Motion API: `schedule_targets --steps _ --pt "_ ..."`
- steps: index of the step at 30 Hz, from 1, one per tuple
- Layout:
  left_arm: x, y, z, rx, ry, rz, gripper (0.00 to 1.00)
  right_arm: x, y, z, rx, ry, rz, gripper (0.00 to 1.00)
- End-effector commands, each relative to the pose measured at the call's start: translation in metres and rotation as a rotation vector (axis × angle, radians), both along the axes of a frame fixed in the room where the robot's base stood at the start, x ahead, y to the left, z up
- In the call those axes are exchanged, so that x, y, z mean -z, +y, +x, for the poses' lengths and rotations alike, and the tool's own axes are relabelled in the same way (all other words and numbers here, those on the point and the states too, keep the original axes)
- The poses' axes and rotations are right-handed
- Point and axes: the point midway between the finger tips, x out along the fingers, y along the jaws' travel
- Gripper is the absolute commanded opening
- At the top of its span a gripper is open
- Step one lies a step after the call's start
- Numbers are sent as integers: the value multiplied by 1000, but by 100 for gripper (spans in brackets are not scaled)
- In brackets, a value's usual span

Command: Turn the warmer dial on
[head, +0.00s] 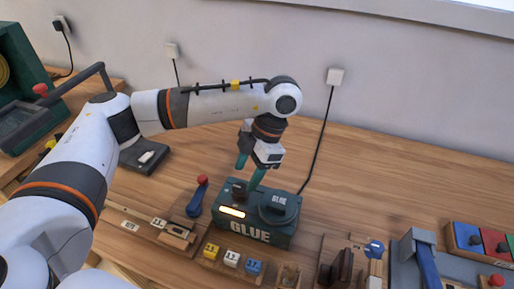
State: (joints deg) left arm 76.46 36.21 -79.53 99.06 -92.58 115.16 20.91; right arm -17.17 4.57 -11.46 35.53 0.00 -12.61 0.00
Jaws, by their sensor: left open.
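The glue warmer (270,236) is a dark teal box marked GLUE on the table. A small dark dial or knob (238,189) stands on its top left, and a bright orange-white strip (232,212) glows on its front left. A round lidded pot (279,205) sits at the top right. My left gripper (247,176) points down with its teal fingers spread, just over the dial. One finger overlaps the dial's right side in the picture, and I cannot tell whether they touch. My right gripper is not in view.
A red-knobbed lever (198,194) stands left of the warmer. Numbered yellow, white and blue blocks (232,258) lie in front. A blue clamp-like tool (426,262) and coloured blocks (468,238) are at right. A black cable (319,138) runs from the wall behind. The table back right is clear.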

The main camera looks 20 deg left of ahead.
Motion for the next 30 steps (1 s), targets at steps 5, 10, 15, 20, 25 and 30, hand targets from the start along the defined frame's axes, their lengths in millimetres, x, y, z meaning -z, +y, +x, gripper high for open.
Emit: schedule_targets --steps 5,10,15,20,25,30 --pt "-38 -10 12 0 -7 1 55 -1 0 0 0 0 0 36" --pt "-64 -18 20 -1 -4 1 55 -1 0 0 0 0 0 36" --pt "-76 -21 23 -1 -2 0 55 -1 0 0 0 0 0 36" --pt "-78 -22 24 0 0 0 55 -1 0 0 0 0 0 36" --pt "-78 -22 24 0 0 0 55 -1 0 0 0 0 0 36" --pt "-78 -22 24 0 0 0 55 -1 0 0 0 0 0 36"
